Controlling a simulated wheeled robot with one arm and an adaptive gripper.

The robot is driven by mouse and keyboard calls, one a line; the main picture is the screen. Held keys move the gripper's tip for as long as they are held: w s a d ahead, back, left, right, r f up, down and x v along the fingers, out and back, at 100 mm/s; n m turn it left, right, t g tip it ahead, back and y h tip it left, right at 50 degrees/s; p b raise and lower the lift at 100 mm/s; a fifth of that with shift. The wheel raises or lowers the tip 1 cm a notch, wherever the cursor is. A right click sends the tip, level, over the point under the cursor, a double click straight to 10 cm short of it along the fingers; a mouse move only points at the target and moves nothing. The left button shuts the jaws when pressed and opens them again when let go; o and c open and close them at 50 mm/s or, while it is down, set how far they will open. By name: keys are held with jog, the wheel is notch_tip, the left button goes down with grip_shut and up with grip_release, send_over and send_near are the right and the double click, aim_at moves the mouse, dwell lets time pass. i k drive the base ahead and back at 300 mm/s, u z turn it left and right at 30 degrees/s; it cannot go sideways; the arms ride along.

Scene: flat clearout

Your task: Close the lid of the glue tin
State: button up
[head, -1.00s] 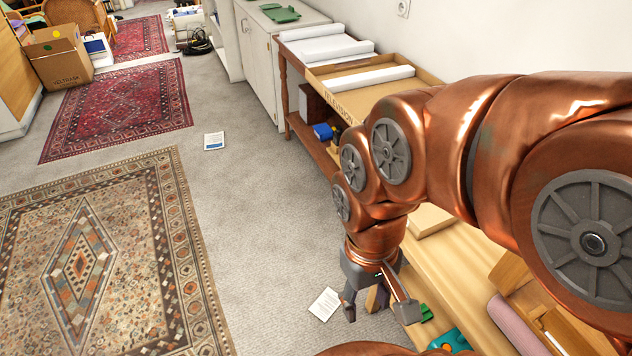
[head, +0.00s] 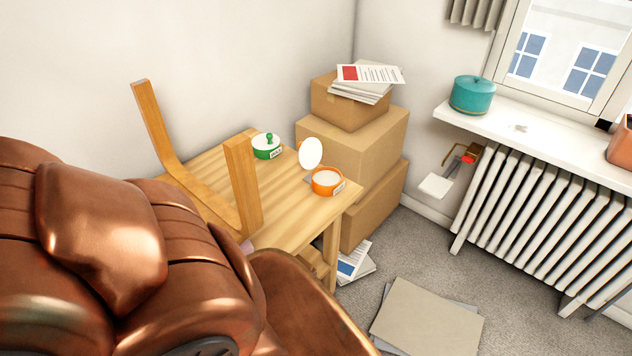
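An orange tin (head: 322,190) stands on the near right corner of a wooden table. Its top is open and shows a pale filling. Its round lid (head: 311,152) stands upright at the far left rim, its white face turned to me. A green tin (head: 266,153) with a green knob on its pale top stands further back on the same table. My gripper is out of view; only copper links of my arm fill the lower left.
The wooden table (head: 290,225) bears an upturned wooden frame (head: 240,185) left of the tins. Stacked cardboard boxes (head: 375,140) stand behind it. A radiator (head: 530,215) and a sill with a teal pot (head: 472,95) are at right. Flat boards (head: 425,325) lie on the carpet.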

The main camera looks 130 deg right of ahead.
aim_at(310, 152)
jog(key=u, duration=5.75)
jog(key=i, duration=0.9)
jog(key=u, duration=2.45)
